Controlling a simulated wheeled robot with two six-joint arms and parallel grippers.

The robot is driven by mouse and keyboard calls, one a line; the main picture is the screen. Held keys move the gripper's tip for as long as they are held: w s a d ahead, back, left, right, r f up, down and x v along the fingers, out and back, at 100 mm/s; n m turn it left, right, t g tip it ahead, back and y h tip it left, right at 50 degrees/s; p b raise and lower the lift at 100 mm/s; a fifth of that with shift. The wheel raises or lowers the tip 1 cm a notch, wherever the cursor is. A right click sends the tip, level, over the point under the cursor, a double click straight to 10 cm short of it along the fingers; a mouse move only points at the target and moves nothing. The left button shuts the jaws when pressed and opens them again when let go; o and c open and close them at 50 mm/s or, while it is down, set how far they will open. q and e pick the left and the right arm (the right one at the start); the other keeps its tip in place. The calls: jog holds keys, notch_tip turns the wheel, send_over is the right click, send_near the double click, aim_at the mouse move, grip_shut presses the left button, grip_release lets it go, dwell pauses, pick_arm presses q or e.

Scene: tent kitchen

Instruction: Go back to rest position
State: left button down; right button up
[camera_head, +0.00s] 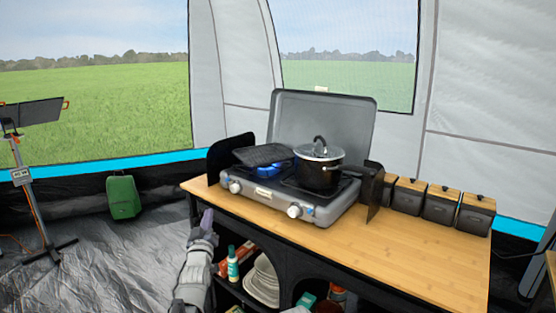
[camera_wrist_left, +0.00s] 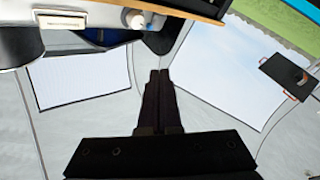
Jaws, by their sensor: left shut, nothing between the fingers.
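My left gripper (camera_head: 207,219) is in front of the left end of the wooden counter (camera_head: 420,255), near its front edge and pointing up. In the left wrist view its two dark fingers (camera_wrist_left: 160,75) lie together, shut with nothing between them. The camp stove (camera_head: 265,200) stands on the counter behind and to the right of the gripper, apart from it. My right gripper is not in view.
A lidded black pot (camera_head: 318,170) and a dark griddle (camera_head: 262,154) sit on the stove. Several dark canisters (camera_head: 440,203) stand at the right. Open shelves below hold plates (camera_head: 262,282) and a bottle (camera_head: 232,268). A green case (camera_head: 123,197) is on the floor at left.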

pick_arm(q)
jog(key=s+d+f+m+g+h+p, duration=0.1)
jog(key=s+d+f+m+g+p, duration=0.15)
jog(key=s+d+g+p, duration=0.4)
jog(key=s+d+f+m+g+h+p, duration=0.1)
jog(key=s+d+f+m+g+p, duration=0.15)
jog(key=s+d+g+p, duration=0.4)
jog(key=s+d+r+m+g+y+p, duration=0.1)
jog(key=s+p, duration=0.4)
jog(key=s, duration=0.5)
jog(key=s+d+r+m+g+y+p, duration=0.1)
jog(key=s+g+p, duration=0.4)
jog(key=s, duration=0.6)
jog(key=r+m+g, duration=0.1)
jog(key=m, duration=0.1)
jog(key=shift+s+d+m+g+p, duration=0.25)
jog(key=shift+d+m+g+p, duration=0.05)
jog(key=shift+p, duration=0.05)
jog(key=c, duration=1.6)
grip_release()
jog(key=shift+r, duration=0.1)
